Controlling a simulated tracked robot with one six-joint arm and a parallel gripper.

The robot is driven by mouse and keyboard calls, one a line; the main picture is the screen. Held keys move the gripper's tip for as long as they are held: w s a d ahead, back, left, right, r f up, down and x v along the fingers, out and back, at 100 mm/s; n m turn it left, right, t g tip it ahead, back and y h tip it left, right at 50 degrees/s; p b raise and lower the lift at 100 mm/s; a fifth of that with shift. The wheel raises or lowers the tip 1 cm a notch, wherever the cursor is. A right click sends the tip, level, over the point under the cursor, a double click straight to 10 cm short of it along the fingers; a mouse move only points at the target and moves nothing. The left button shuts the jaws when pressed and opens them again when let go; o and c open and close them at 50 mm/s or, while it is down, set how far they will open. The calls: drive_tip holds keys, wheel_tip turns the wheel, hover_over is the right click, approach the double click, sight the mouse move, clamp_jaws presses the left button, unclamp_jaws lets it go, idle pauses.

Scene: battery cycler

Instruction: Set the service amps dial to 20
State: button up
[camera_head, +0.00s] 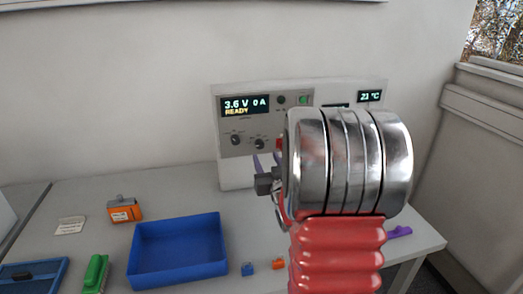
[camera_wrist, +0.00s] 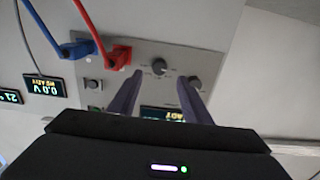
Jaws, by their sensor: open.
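The cycler's front panel (camera_head: 270,118) stands at the back of the bench, its display (camera_head: 245,104) reading 3.6 V, 0 A, READY. Two dark dials sit below it: a left dial (camera_head: 235,140) and a right dial (camera_head: 260,144). Their labels are too small to read. My gripper (camera_head: 267,159) is open and empty just below the right dial in the head view. In the wrist view, which is upside down, my gripper (camera_wrist: 159,82) has its purple fingers on either side of the right dial (camera_wrist: 160,67); contact is unclear.
A blue plug (camera_wrist: 75,48) and a red plug (camera_wrist: 120,55) with cables sit beside the dials. A green button (camera_head: 304,99) is on the panel.

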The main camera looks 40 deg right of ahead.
sight(260, 147)
drive_tip(key=x, duration=0.7)
drive_tip(key=shift+w+d, duration=0.15)
drive_tip(key=shift+w, duration=0.05)
drive_tip(key=shift+c, duration=0.2)
drive_tip(key=c, duration=1)
